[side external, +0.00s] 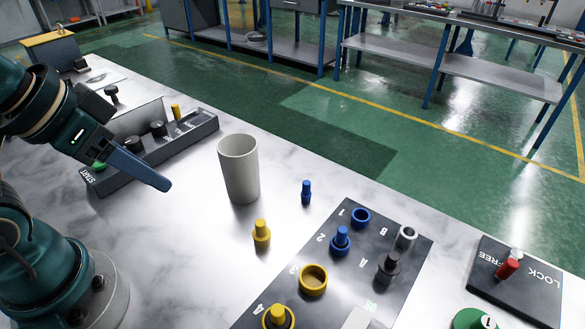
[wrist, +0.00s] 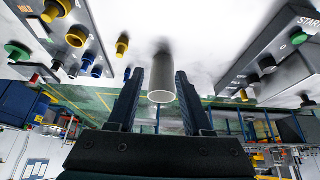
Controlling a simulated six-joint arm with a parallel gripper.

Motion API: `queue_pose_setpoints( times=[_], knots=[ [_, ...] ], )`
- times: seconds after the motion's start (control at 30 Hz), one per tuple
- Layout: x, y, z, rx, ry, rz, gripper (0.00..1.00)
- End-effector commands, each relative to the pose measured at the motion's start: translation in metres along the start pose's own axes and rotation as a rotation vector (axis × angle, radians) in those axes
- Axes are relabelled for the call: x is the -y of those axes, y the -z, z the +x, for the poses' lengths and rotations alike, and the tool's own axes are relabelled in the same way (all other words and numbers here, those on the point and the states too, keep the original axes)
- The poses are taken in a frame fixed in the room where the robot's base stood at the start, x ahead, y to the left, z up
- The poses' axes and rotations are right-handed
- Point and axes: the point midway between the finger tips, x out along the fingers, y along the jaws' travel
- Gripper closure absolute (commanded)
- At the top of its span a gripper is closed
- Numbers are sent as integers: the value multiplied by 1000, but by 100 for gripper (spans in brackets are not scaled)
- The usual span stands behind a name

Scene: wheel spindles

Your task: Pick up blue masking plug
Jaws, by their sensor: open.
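A small blue plug (side external: 306,193) stands upright alone on the marbled table, right of the grey cup. Another blue plug (side external: 341,239) sits on the dark numbered board, in a blue collar near the mark 2. In the wrist view the loose blue plug (wrist: 127,74) shows small, just left of the left finger. My gripper (side external: 166,184) is open and empty, above the table left of the cup; it also shows in the wrist view (wrist: 167,76), its fingers either side of the cup in the picture. The side view shows mainly one finger.
The tall grey cup (side external: 239,170) stands between my gripper and the loose blue plug. A yellow plug (side external: 261,236) stands nearby. The numbered board (side external: 372,216) holds several collars and plugs. A dark tray (side external: 190,137) lies behind my gripper. A LOCK/FREE panel (side external: 535,290) is at right.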

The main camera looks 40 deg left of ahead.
Motion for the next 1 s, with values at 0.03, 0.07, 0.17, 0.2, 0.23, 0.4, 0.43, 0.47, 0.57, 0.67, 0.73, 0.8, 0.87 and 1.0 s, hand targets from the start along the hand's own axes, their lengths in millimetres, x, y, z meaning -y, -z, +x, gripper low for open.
queue_pose_setpoints(
  times=[0.03, 0.07, 0.17, 0.2, 0.23, 0.4, 0.43, 0.47, 0.57, 0.67, 0.73, 0.8, 0.87, 1.0],
  knots=[
    [0, 0, 0, 0, 0, 0, 50],
    [0, 0, 0, 0, 0, 0, 50],
    [0, 0, 0, 0, 0, 0, 50],
    [0, 0, 0, 0, 0, 0, 50],
    [0, 0, 0, 0, 0, 0, 50],
    [0, 0, 0, 0, 0, 0, 50],
    [0, 0, 0, 0, 0, 0, 50],
    [0, 0, 0, 0, 0, 0, 46],
    [0, 0, 0, 0, 0, 0, 46],
    [0, 0, 0, 0, 0, 0, 46],
    [0, 1, -1, -1, 0, 0, 46],
    [0, 3, -4, -2, 0, 0, 46],
    [0, 7, -10, -5, 0, 0, 46],
    [0, 16, -28, -5, 0, 0, 46]
  ],
)
